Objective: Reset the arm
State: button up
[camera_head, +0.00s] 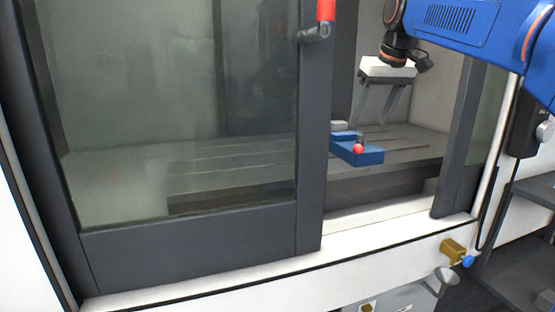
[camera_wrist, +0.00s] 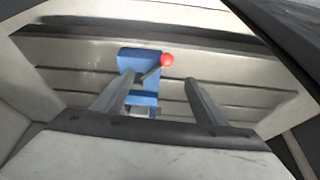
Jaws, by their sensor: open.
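My gripper (camera_head: 378,104) reaches through the open doorway of the machine, with its two grey fingers spread and pointing down. Nothing is between the fingers in the head view. A blue valve block (camera_head: 358,153) with a red ball-ended handle (camera_head: 358,148) sits on the machine's bed below my gripper, apart from it. In the wrist view my open gripper (camera_wrist: 158,82) shows with the blue block (camera_wrist: 140,62) beyond the fingers. The red ball (camera_wrist: 167,60) lies in line with the space between the fingertips, toward the right one.
The grey slotted bed (camera_head: 240,165) is otherwise mostly clear. A dark-framed glass door (camera_head: 180,110) covers the left side of the opening. A dark door post (camera_head: 458,140) stands close to the right of my gripper. A brass-coloured fitting (camera_head: 452,251) is on the lower outside panel.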

jog(key=s+d+f+m, duration=0.1)
jog(key=s+d+f, duration=0.1)
jog(key=s+f, duration=1.4)
jog(key=s+d+f+m+h, duration=0.1)
jog(key=s+d+f+m, duration=0.1)
jog(key=s+f, duration=1.5)
jog(key=shift+s+d+f, duration=0.2)
jog(key=shift+d+f, duration=0.05)
jog(key=shift+f, duration=0.25)
